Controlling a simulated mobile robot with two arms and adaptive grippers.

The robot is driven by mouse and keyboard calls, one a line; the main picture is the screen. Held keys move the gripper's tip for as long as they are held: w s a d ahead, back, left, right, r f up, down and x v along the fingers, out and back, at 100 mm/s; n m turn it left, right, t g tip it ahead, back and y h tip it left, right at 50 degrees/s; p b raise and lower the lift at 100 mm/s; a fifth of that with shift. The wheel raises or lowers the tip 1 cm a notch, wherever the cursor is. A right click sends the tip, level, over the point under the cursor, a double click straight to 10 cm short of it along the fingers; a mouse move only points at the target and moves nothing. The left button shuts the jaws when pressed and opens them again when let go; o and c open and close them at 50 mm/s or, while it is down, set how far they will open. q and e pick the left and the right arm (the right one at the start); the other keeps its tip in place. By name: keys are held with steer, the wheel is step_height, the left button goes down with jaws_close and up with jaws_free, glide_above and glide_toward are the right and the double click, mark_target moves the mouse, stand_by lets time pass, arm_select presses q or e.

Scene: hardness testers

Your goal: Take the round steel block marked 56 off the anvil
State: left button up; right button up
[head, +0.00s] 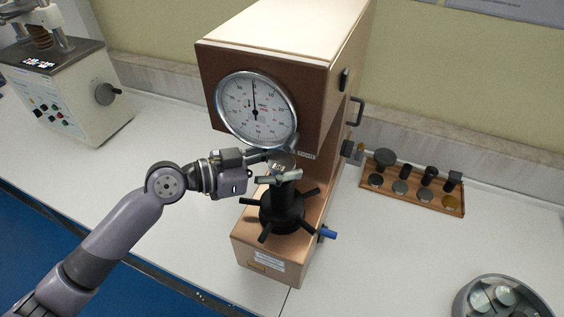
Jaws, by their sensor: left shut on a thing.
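The round steel block (284,161) is a small grey disc at the top of the anvil column, below the dial of the copper-brown hardness tester (262,255). The marking on it is too small to read. My left gripper (274,168) comes in from the left and is shut on the block, its fingers around the disc. The anvil (287,186) is under the block, above the black spoked handwheel (283,210). I cannot tell whether the block touches the anvil. My right gripper is not in view.
The tester's head with its round dial (255,111) overhangs the block closely. A wooden tray (412,186) with several dark fittings and discs stands to the right. A round grey dish (500,299) holds metal blocks at lower right. Another machine (70,100) stands at left. Bench between is clear.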

arm_select(q)
steer(key=c, duration=0.4)
steer(key=shift+c, duration=0.3)
steer(key=shift+r, duration=0.15)
